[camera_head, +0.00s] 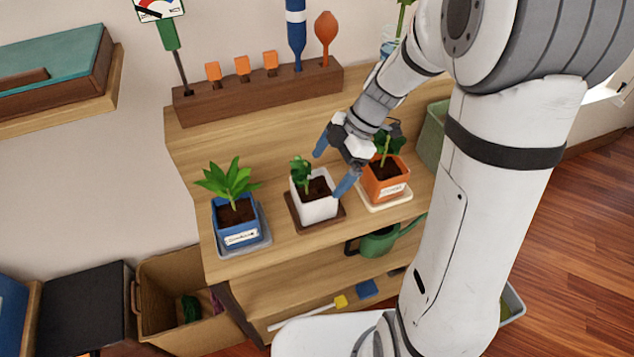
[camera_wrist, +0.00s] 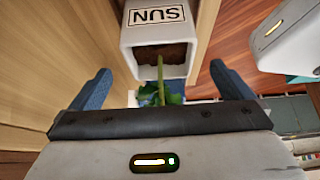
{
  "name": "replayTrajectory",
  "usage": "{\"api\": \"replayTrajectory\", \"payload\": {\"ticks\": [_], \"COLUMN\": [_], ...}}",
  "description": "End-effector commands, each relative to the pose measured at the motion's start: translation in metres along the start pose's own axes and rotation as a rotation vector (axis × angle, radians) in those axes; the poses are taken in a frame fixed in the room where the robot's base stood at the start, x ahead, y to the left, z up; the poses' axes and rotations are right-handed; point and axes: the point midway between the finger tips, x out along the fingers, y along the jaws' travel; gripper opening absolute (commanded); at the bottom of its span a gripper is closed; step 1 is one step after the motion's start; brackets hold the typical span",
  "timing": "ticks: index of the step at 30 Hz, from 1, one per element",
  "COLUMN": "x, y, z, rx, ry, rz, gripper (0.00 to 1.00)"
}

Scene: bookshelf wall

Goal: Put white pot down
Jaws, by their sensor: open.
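The white pot (camera_head: 317,208) holds a leafy green plant and dark soil. It stands upright on a square brown saucer (camera_head: 328,226) on the wooden shelf top, between the blue and orange pots. In the wrist view the white pot (camera_wrist: 158,40) is at the top, with a "SUN" label upside down and its plant stem pointing toward me. My gripper (camera_head: 333,165) is open, its blue fingers spread just above and to the right of the white pot. In the wrist view my gripper (camera_wrist: 160,72) has nothing clamped between its fingers.
A blue pot (camera_head: 236,220) sits left on a grey saucer. An orange pot (camera_head: 384,180) sits close on the right on a cream saucer. A wooden tool block (camera_head: 260,92) stands behind. A green watering can (camera_head: 382,242) is on the shelf below.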

Motion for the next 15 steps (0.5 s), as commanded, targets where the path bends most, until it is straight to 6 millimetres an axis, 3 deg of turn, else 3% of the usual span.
{"api": "replayTrajectory", "payload": {"ticks": [3, 10, 15], "x": [-0.022, -0.042, -0.052], "y": [0.001, -0.002, -0.02], "z": [0.001, -0.001, -0.006], "rx": [0.001, 0.015, 0.196], "ry": [-0.002, -0.007, -0.069], "rz": [0.004, 0.001, 0.016], "gripper": [1.0, 1.0, 1.0]}}
